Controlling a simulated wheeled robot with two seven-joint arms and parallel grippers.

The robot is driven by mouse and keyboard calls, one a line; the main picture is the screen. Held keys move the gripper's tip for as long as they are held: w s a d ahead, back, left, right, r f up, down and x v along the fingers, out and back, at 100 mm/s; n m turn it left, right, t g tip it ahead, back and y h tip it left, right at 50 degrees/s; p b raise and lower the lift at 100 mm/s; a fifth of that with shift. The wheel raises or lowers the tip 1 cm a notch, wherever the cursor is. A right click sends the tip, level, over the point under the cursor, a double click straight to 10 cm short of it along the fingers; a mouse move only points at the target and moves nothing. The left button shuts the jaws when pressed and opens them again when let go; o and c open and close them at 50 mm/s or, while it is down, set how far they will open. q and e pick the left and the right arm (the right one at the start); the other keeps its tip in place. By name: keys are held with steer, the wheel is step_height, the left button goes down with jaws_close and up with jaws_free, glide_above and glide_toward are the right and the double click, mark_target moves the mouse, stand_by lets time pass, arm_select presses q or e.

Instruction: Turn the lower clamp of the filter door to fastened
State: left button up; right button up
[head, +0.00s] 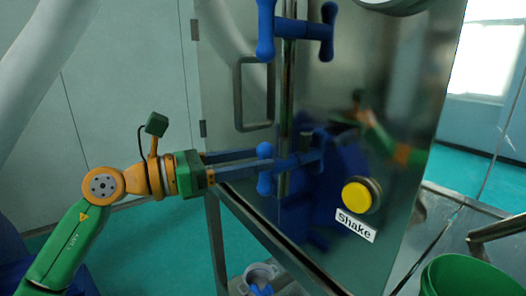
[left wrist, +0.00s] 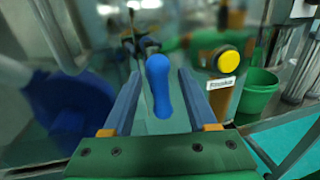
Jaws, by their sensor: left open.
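The lower clamp (head: 265,181) of the filter door is a blue, H-shaped handle on a vertical metal rod, low on the steel door (head: 330,85). Its near bar stands roughly upright. My left gripper (head: 258,162) comes in level from the left, open, with its fingers reaching around this bar. In the left wrist view the blue bar (left wrist: 159,92) lies between the two fingers, with gaps visible on both sides. I cannot tell whether either finger touches it. The right gripper is not in view.
The upper blue clamp (head: 266,30) sits higher on the same rod. A grey door handle (head: 239,95) is just left of the rod. A yellow button (head: 357,197) with a "Shake" label (head: 356,226) is to the right. A green bucket (head: 458,275) stands at the lower right.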

mark_target(266, 194)
arm_select(q)
steer(key=x, duration=0.2)
steer(key=shift+w+d+p, duration=0.15)
steer(key=shift+d+p, duration=0.15)
steer(key=shift+w+d, duration=0.15)
steer(key=shift+f, duration=0.1)
jaws_close()
